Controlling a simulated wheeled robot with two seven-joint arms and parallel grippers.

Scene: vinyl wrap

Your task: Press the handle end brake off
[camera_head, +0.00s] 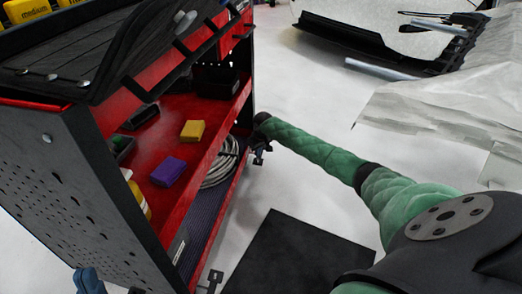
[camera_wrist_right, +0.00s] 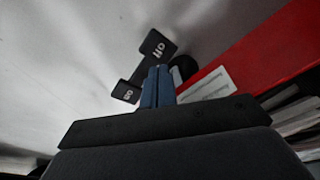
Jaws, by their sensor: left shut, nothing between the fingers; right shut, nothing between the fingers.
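The brake lever shows in the right wrist view, with a black "off" end (camera_wrist_right: 158,45) above and a smaller black "on" end (camera_wrist_right: 126,92) to the lower left. My right gripper (camera_wrist_right: 164,69) has its blue fingers together and empty; their tips are just below the "off" end. I cannot tell whether they touch it. In the head view my right arm reaches to the cart's far lower corner, beside a small caster brake (camera_head: 259,155); its fingers cannot be made out there. My left gripper (camera_head: 87,279) is shut and empty at the bottom left, partly cut off.
The red and black tool cart (camera_head: 120,205) fills the left, with yellow and purple blocks and a coiled hose on its shelves. Another caster part (camera_head: 211,280) is at the near corner. A dark mat (camera_head: 290,255) lies on the pale floor. Grey sheeting (camera_head: 440,110) is at right.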

